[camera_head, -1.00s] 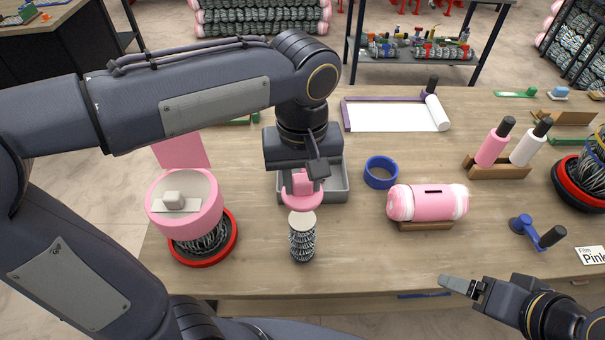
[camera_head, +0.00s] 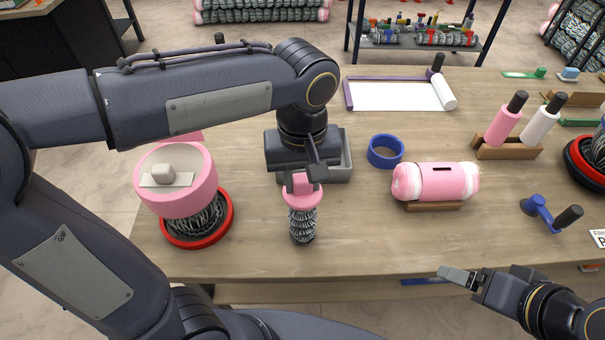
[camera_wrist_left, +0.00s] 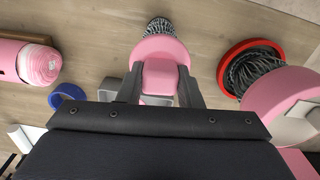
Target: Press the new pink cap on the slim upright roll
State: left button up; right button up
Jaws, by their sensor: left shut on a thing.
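The slim roll (camera_head: 302,226) of grey chainlink mesh stands upright on the table, in front of the grey tray. My left gripper (camera_head: 303,182) is shut on the pink cap (camera_head: 301,197) by its raised middle block. The cap sits over the roll's top end and hides it; I cannot tell how firmly it is seated. In the left wrist view the pink cap (camera_wrist_left: 160,52) lies between the fingers, with the mesh roll (camera_wrist_left: 159,26) just beyond it. My right gripper (camera_head: 458,277) is at the table's front edge, away from the roll; its finger opening is not clear.
A pink tub on a red-ringed mesh roll (camera_head: 197,227) stands left. A grey tray (camera_head: 340,165) is behind the cap. A blue ring (camera_head: 385,151) and a pink wrapped roll (camera_head: 436,182) lie right. Table between the slim roll and front edge is clear.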

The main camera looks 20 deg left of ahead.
aim_at(302, 178)
pick_arm(q)
jog(key=shift+f, duration=0.2)
dwell(0.4)
jog(key=o, duration=1)
jog(key=shift+o, duration=0.2)
notch_tip(302, 178, up, 8)
jog(key=shift+f, duration=0.1)
